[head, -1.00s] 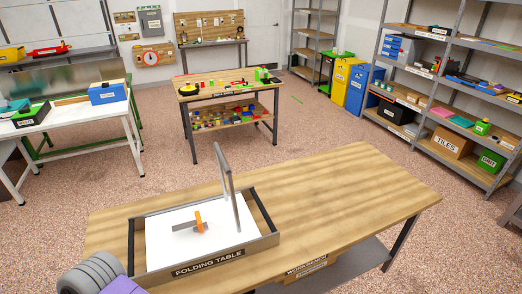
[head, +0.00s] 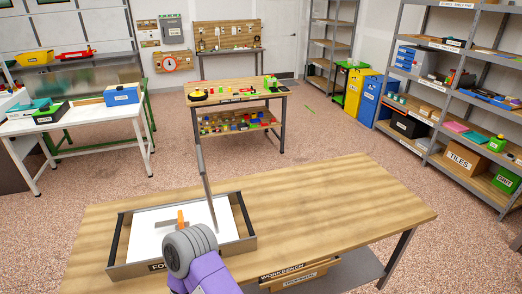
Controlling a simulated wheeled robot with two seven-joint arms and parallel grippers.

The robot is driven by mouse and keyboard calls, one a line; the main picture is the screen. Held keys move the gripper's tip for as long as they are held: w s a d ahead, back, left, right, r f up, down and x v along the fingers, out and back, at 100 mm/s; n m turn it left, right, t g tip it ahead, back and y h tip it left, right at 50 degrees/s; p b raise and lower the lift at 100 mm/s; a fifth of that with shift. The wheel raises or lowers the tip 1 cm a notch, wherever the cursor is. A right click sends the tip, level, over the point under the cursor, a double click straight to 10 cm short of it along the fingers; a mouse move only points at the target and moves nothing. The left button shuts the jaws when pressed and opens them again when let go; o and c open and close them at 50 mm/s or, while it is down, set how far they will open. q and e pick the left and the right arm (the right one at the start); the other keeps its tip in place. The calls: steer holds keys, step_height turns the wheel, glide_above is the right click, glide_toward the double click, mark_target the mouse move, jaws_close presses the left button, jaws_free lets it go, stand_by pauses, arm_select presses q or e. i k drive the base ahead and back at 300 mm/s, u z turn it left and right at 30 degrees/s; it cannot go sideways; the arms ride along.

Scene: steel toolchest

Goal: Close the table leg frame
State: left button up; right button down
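The folding table (head: 246,241) lies on the workbench as a shallow grey-rimmed tray shape with a white inner panel (head: 150,240). Its grey leg frame (head: 206,185) stands up from the right part of the panel, nearly upright and seen almost edge-on, its top leaning slightly left. A small orange piece (head: 180,216) and a grey bar (head: 165,224) sit mid-panel, left of the leg frame. A purple and grey arm part of mine covers the front edge and part of the label. Neither gripper's fingers show, so I cannot see contact with the frame.
The wooden workbench top (head: 340,205) is clear to the right of the folding table. A drawer (head: 300,275) shows under its front edge. A second wooden table (head: 235,94) with small objects stands behind, and a white table (head: 75,120) stands at the left.

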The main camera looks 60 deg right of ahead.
mark_target(202, 170)
steer(key=z, duration=1)
steer(key=i, duration=0.35)
steer(key=u, duration=0.05)
